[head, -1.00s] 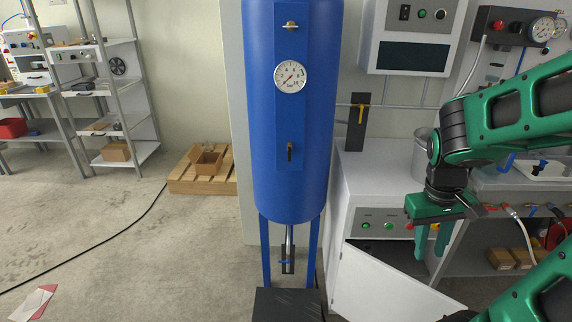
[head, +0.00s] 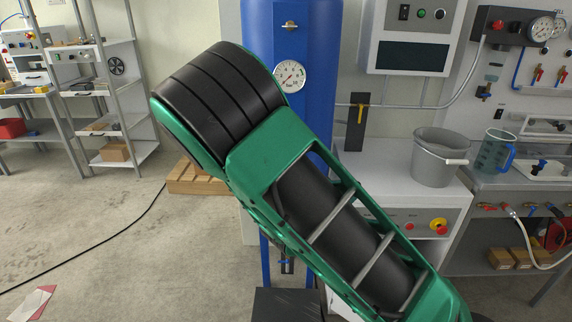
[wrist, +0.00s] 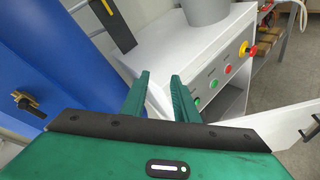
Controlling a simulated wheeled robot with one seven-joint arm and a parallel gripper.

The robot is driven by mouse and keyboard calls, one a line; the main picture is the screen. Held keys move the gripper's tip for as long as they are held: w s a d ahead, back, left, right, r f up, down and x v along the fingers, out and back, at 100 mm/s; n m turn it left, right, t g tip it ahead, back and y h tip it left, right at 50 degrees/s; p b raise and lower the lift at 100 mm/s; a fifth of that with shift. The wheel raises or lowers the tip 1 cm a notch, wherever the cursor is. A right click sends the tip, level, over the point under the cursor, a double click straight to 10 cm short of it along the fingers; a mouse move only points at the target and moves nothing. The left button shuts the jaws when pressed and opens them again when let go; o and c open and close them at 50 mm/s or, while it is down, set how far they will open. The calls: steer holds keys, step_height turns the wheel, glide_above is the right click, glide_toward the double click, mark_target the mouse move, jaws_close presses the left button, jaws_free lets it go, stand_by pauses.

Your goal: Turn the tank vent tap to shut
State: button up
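The blue tank (head: 258,25) stands upright, its middle covered by my arm in the head view. In the wrist view the tank (wrist: 75,70) fills the left side. A small tap with a dark handle and brass body (wrist: 27,102) is on it at the far left; in the head view my arm hides it. I cannot tell for certain that this is the vent tap. A blue-handled tap (head: 286,262) sits below the tank. My gripper (wrist: 160,76) is open and empty, right of the dark-handled tap and apart from it. The head view hides my gripper.
A yellow-handled tap (head: 360,108) is on a dark plate right of the tank. A white cabinet (wrist: 185,50) with buttons lies beyond my fingers, its door open. A grey bucket (head: 440,155) and a jug (head: 494,152) stand at right.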

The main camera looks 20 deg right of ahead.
steer(key=w+a+r+n+t+y, duration=0.2)
steer(key=w+a+n+t+y, duration=0.15)
steer(key=a+n, duration=0.4)
steer(key=w+a+r+n+t+y, duration=0.1)
steer(key=w+a+n+t+y, duration=0.25)
steer(key=a, duration=0.65)
steer(key=w+d+n+h, duration=0.1)
steer(key=w+d, duration=0.2)
steer(key=w, duration=0.5)
steer(key=shift+w+r+n+h, duration=0.15)
steer(key=shift+w+n+h, duration=0.15)
steer(key=shift+w+h, duration=0.1)
jaws_close()
steer(key=shift+a, duration=0.1)
